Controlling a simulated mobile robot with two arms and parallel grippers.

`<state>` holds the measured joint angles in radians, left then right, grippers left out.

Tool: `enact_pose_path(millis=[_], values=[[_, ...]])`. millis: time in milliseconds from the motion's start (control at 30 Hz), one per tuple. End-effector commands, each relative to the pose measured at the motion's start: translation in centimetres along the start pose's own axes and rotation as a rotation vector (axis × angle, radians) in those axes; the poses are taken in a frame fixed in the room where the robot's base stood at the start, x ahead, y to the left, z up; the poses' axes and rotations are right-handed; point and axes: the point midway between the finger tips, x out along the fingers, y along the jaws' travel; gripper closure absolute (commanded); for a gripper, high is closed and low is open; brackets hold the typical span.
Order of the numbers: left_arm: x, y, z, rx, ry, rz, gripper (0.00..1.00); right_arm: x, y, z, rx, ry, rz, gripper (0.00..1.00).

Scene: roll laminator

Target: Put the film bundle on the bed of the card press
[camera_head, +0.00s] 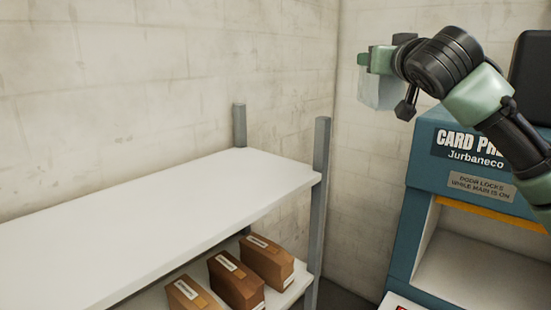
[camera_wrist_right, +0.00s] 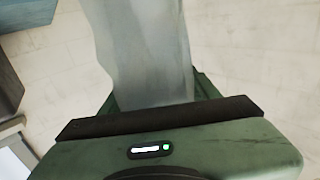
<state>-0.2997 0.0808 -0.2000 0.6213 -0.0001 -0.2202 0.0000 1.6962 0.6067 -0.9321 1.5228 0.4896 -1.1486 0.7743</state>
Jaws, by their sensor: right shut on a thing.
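The film bundle (camera_head: 381,94), a pale translucent block, is held by my right gripper (camera_head: 378,62) high up at the upper right of the head view, in front of the wall. In the right wrist view the film bundle (camera_wrist_right: 145,50) rises from between the jaws, which are shut on it. The card press (camera_head: 440,200) is a blue cabinet at the right, below and to the right of my right gripper. Its opening shows a pale bed (camera_head: 465,268) inside, cut off by the picture edge. My left gripper is not in view.
A white shelf (camera_head: 150,215) fills the left, its top bare. Several brown boxes (camera_head: 235,280) stand on the lower shelf. A grey shelf post (camera_head: 319,200) stands between the shelf and the press. A black object (camera_head: 532,75) is above the press at the right edge.

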Motion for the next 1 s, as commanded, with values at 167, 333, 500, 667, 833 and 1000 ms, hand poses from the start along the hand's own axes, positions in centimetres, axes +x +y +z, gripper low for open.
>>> enact_pose_path(millis=[167, 333, 500, 667, 833, 1000], values=[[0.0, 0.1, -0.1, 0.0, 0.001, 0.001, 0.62, 0.8, -0.9, 3.4, 0.0, -0.006, -0.018, 1.0], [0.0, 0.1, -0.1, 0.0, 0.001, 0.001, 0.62, 1.5, -1.5, 7.2, -0.001, -0.007, -0.033, 1.0], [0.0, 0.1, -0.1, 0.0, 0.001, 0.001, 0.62, 1.8, -2.2, 13.0, 0.001, -0.01, -0.054, 1.0], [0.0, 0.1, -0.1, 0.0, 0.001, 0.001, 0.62, 1.0, -2.9, 20.0, 0.001, -0.011, -0.079, 1.0], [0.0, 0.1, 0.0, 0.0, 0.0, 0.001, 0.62, -1.1, -3.2, 27.1, 0.002, -0.01, -0.098, 1.0], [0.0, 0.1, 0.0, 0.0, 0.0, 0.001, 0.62, -4.4, -3.1, 33.3, 0.002, -0.008, -0.109, 1.0]])
